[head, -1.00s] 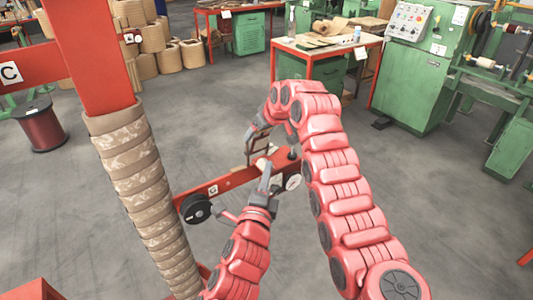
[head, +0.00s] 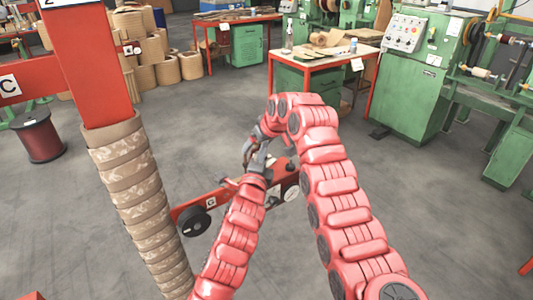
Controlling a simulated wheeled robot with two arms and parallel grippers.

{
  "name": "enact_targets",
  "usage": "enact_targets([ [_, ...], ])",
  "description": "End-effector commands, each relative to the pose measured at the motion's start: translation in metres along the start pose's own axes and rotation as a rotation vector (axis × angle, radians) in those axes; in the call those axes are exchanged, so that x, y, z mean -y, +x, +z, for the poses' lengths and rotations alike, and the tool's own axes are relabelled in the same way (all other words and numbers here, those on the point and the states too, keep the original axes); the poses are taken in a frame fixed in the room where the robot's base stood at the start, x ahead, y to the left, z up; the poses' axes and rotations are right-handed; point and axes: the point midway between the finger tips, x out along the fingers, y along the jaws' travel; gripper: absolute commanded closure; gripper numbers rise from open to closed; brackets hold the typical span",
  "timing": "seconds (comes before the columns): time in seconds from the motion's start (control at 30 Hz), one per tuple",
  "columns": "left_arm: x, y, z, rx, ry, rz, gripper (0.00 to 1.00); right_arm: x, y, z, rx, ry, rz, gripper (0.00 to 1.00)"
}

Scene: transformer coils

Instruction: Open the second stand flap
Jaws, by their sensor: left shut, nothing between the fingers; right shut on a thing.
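The red stand bar (head: 185,208) with a "G" label and a black round wheel (head: 194,221) reaches right from beside the wrapped column. A white disc (head: 292,193) sits on its right end. My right gripper (head: 247,156) comes over from the right and points down above the bar. It is shut on a small dark piece that looks like the stand flap, mostly hidden by the fingers. My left gripper (head: 261,156) is shut and empty, close beside the right one. The two overlap in the picture, so I cannot tell whether they touch.
A thick column (head: 135,185) wrapped in tan bands stands at the left under a red post (head: 88,65). A copper-coloured spool (head: 40,138) is on the floor behind. A red-framed table (head: 330,60) and green machine (head: 415,85) stand at the back. Grey floor is free between.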

Motion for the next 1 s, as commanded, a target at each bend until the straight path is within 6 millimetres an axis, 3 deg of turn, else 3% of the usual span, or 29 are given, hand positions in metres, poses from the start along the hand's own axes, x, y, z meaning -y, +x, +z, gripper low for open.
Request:
enact_targets([
  [0.7,0.0,0.011,0.014,0.009,0.004,0.005,1.0,0.003,0.004,0.005,0.015,0.0,-0.009,1.0],
  [0.73,0.0,0.011,0.015,0.009,0.004,0.006,1.0,0.003,0.004,0.005,0.014,0.001,-0.008,0.13],
  [0.8,0.0,0.011,0.014,0.008,0.004,0.005,1.0,0.003,0.003,0.004,0.012,0.0,-0.007,0.0],
  [1.0,0.001,0.01,0.012,0.004,0.002,0.003,1.0,0.001,0.002,0.002,0.006,0.0,-0.004,0.0],
])
